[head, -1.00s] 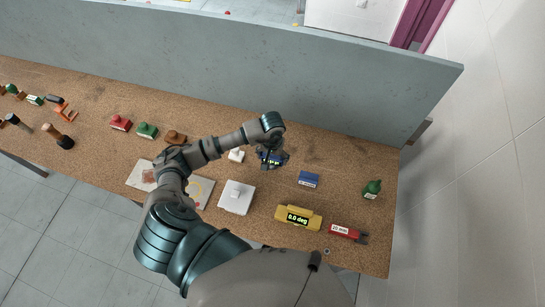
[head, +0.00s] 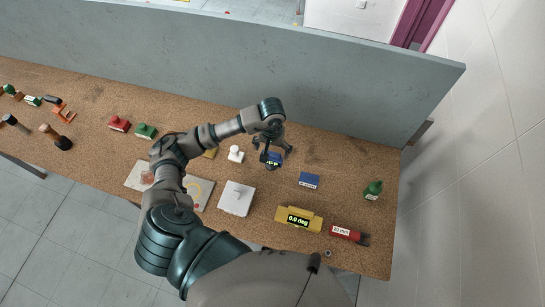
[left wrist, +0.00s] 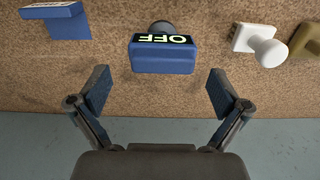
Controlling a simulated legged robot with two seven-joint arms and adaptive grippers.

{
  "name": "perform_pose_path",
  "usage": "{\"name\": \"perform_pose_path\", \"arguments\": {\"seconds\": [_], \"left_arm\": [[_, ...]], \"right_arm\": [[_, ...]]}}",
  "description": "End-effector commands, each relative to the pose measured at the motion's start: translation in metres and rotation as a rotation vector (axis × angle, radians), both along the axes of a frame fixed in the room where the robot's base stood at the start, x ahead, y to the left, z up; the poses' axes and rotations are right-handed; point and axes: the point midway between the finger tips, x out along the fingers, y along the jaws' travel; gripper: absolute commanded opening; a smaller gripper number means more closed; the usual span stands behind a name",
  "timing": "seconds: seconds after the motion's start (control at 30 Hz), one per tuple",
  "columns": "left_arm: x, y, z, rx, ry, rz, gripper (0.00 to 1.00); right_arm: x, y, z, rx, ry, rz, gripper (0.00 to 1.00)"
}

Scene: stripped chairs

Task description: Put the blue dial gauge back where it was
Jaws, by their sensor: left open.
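The blue dial gauge (head: 273,160) is on the cork-brown bench, below my left gripper in the head view. In the left wrist view the gauge (left wrist: 162,58) is a blue block with a dark display reading OFF and a round dark part behind it. My left gripper (head: 271,147) is open and empty. In the left wrist view its two fingers (left wrist: 159,90) are spread wide, with the gauge beyond and between them, not touched. My right gripper is not in view.
A blue labelled block (head: 308,180) lies right of the gauge; a white knobbed piece (head: 236,155) stands left. A yellow level reading 0.0 deg (head: 299,218), a red block (head: 345,233) and a green bottle (head: 373,189) are further right. A grey panel (head: 300,80) borders the bench.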

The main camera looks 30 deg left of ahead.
Motion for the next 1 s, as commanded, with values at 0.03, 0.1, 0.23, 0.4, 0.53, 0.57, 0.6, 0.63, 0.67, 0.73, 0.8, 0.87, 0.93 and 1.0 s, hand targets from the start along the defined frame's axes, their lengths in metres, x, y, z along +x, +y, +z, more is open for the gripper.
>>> {"name": "perform_pose_path", "arguments": {"seconds": [0.03,0.1,0.23,0.4,0.53,0.57,0.6,0.63,0.67,0.73,0.8,0.87,0.93,1.0], "left_arm": [[0.001,0.001,0.01,0.002,-0.006,-0.002,1.0],[0.001,0.0,0.024,0.001,-0.005,0.0,1.0],[0.001,0.0,0.044,0.0,-0.002,-0.001,1.0],[0.0,-0.001,0.055,0.001,0.0,-0.001,1.0],[0.0,-0.001,0.056,0.001,0.001,-0.001,1.0],[0.0,-0.001,0.056,0.001,0.001,-0.001,1.0],[0.0,-0.001,0.056,0.001,0.001,-0.001,1.0],[0.0,0.0,0.056,0.001,0.001,0.0,1.0],[0.0,0.0,0.056,0.001,0.001,0.0,1.0],[0.0,0.0,0.056,0.0,0.001,0.0,1.0],[0.0,0.0,0.055,0.0,0.001,0.0,1.0],[0.0,0.0,0.055,0.0,0.001,0.0,1.0],[0.0,0.0,0.056,0.0,0.001,0.0,1.0],[0.0,0.0,0.06,0.0,0.0,0.0,1.0]], "right_arm": [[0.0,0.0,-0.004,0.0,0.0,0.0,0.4],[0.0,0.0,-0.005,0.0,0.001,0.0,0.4],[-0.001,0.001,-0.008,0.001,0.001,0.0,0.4],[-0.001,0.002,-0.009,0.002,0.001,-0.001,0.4],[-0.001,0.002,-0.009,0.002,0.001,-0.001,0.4],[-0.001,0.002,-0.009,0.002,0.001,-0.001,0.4],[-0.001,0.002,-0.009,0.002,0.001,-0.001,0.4],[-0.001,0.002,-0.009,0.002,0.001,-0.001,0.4],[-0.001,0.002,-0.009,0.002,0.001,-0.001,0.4],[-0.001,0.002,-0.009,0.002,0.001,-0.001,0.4],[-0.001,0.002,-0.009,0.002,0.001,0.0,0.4],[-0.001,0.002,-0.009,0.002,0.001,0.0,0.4],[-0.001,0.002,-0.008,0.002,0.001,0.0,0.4],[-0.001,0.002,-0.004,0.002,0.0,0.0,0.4]]}}
